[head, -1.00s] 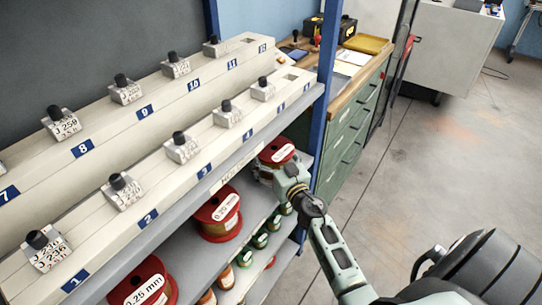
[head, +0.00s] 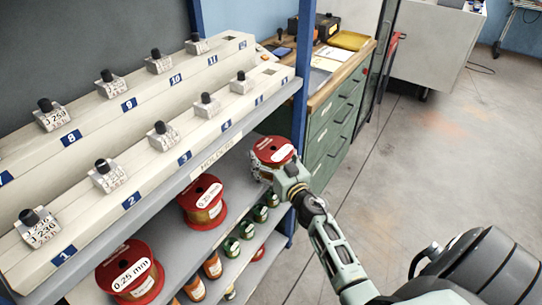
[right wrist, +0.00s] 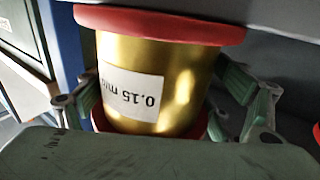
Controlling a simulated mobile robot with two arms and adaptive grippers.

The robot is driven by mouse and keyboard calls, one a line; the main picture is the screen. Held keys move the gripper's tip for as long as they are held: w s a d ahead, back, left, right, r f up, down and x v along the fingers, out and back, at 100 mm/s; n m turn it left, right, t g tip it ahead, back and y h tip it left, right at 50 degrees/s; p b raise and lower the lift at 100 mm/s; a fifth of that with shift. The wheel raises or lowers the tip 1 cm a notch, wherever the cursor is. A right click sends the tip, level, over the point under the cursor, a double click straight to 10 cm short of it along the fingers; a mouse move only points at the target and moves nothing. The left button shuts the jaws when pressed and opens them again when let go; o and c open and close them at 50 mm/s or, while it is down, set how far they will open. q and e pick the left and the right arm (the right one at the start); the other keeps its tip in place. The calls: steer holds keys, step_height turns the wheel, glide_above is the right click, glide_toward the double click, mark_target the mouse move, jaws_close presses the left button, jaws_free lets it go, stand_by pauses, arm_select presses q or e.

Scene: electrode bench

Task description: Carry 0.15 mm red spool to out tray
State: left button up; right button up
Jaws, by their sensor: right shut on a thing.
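The red spool (head: 272,150) with gold wire is at the right end of the rack, by the blue post. Its label reads 0.15 mm in the right wrist view (right wrist: 158,85). My right gripper (head: 266,172) is shut on it, with a finger on each side of the body between the red flanges. The spool looks upright in the head view; I cannot tell whether its base is clear of the shelf. A yellow tray-like item (head: 349,40) lies on the wooden bench top; I cannot tell whether it is the out tray. My left gripper is out of view.
Larger red spools (head: 203,202) stand on the middle shelf (head: 172,238), with small green and orange spools below. The holder shelf (head: 150,172) is above. A blue post (head: 299,125) and green drawer cabinet (head: 332,130) are close by. The floor (head: 440,165) at right is clear.

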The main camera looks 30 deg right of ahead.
steer(key=o, duration=2)
steer(key=shift+d, duration=0.1)
steer(key=s, duration=0.4)
steer(key=s+a, duration=0.1)
steer(key=s, duration=0.7)
steer(key=shift+a, duration=0.3)
steer(key=shift+c, duration=0.2)
